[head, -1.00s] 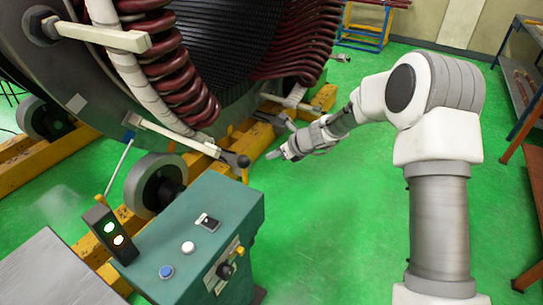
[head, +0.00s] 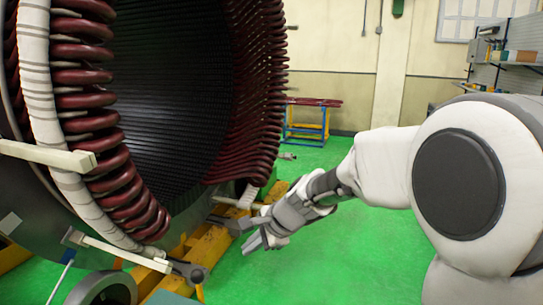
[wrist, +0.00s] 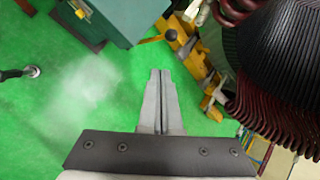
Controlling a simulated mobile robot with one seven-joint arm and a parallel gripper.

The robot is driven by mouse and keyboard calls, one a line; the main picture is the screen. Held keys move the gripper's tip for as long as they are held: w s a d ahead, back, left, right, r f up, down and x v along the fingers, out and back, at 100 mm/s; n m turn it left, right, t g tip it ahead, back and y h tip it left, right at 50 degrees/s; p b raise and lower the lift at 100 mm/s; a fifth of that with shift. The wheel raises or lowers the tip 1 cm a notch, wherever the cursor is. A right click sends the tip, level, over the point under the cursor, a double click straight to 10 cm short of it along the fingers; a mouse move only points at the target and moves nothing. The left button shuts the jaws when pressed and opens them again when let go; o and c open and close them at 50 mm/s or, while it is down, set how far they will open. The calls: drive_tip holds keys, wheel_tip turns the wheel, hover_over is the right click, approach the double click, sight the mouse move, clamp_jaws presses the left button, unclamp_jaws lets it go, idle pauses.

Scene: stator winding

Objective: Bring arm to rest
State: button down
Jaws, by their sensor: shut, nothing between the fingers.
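My gripper (head: 249,243) is at the end of my arm, which reaches in from the right in the head view. It is held above the green floor, to the right of the stator's lower edge. In the wrist view my gripper (wrist: 160,72) has its two fingers together, with nothing between them. The large stator (head: 160,90), with dark red coils and white-wrapped rings, fills the left of the head view. It also shows at the upper right of the wrist view (wrist: 280,55). The gripper appears apart from it.
A yellow stand (head: 206,250) supports the stator near my gripper. A green cabinet (wrist: 120,20) shows at the top of the wrist view. A blue and yellow rack (head: 306,125) and shelves (head: 510,50) stand at the back. The green floor (head: 350,255) below the arm is open.

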drive_tip(key=s+d+r+n+h, duration=0.3)
drive_tip(key=s+d+n, duration=0.3)
drive_tip(key=s+d, duration=0.3)
drive_tip(key=s+d+r+n+t+h, duration=0.1)
drive_tip(key=s+d+r+n+h, duration=0.2)
drive_tip(key=s+d+n, duration=0.4)
drive_tip(key=s+d, duration=0.3)
drive_tip(key=s, duration=0.6)
drive_tip(key=shift+s+r, duration=0.35)
